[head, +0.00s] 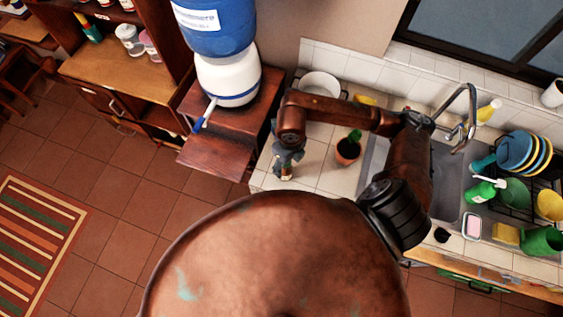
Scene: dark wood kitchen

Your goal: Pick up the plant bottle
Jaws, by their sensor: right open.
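My right gripper (287,160) is open and points down over the left end of the tiled counter. A small brownish-green item (286,174) shows just below its fingers; the fingers partly hide it, and I cannot tell if it is the plant bottle or if they touch it. A green cactus in a brown pot (348,151) stands upright on the counter to the right of the gripper, apart from it. My left gripper is not in view.
A white pot (320,84) stands at the back of the counter. The sink (446,184) and a dish rack with colourful plates (522,152) are at right. A green pump bottle (481,192) stands by the sink. A blue-and-white water dispenser (228,78) is at left.

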